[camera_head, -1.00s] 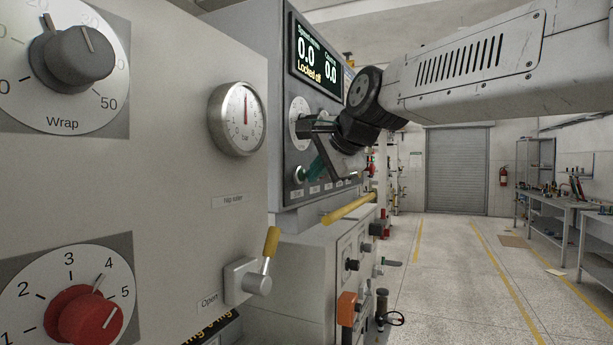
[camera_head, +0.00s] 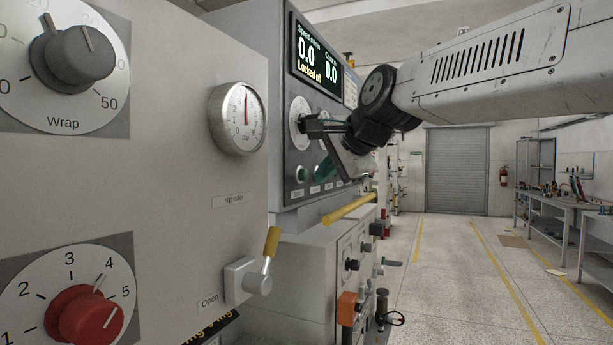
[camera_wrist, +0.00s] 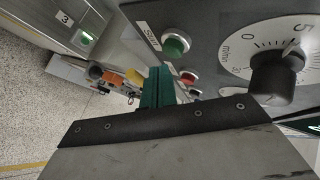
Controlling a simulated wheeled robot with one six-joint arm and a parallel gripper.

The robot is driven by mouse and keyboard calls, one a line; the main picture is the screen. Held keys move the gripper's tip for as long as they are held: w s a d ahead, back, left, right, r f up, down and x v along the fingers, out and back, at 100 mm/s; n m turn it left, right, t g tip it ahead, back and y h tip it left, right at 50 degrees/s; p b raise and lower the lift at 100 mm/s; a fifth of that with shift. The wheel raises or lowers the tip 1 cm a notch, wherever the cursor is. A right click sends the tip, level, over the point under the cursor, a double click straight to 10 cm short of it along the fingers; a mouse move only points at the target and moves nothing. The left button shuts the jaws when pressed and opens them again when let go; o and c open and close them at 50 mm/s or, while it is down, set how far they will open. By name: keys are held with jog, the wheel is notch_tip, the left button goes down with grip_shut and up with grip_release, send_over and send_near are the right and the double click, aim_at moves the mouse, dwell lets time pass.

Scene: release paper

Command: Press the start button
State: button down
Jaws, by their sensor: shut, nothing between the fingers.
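The green start button (camera_wrist: 176,44) sits on the grey control panel (camera_wrist: 205,15) in the wrist view, with a white label beside it. In the head view the same green button (camera_head: 302,174) shows low on the panel under the display. My gripper (camera_wrist: 157,82) has teal fingers, shut and empty. In the wrist view they show below and left of the button, and I see no contact. In the head view my gripper (camera_head: 322,167) is just right of the button; its fingertips are partly hard to make out.
A red button (camera_wrist: 188,77) and a large black speed knob (camera_wrist: 277,78) are close by on the panel. The display (camera_head: 316,58) reads 0.0 and "Locked off". A yellow bar (camera_head: 348,209) runs below the panel. The floor aisle to the right is clear.

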jog(key=shift+s+d, duration=0.25)
jog(key=shift+d, duration=0.5)
jog(key=shift+s+d, duration=0.3)
jog(key=shift+d, duration=0.5)
jog(key=shift+s+d, duration=0.25)
jog(key=shift+d, duration=0.5)
jog(key=s+d+f+n+g+h, duration=0.1)
jog(key=s+d+f+n+g, duration=0.1)
jog(key=s+d+f+n, duration=0.3)
jog(key=s+f+n+g+h, duration=0.1)
jog(key=s+f+g, duration=0.15)
jog(key=f, duration=0.55)
jog(key=s+d+f+n+g+h, duration=0.1)
jog(key=s+d+f, duration=0.4)
jog(key=s, duration=0.3)
jog(key=s+d+f+n+g+h, duration=0.1)
jog(key=s+d+f+h, duration=0.1)
jog(key=s+d+f, duration=0.4)
jog(key=s+d+f+n+g+h, duration=0.1)
jog(key=s+d+f, duration=0.5)
jog(key=s, duration=0.6)
jog(key=shift+d+g+h, duration=0.35)
jog(key=shift+d+h, duration=0.05)
jog(key=shift+d, duration=0.35)
jog(key=shift+a, duration=0.1)
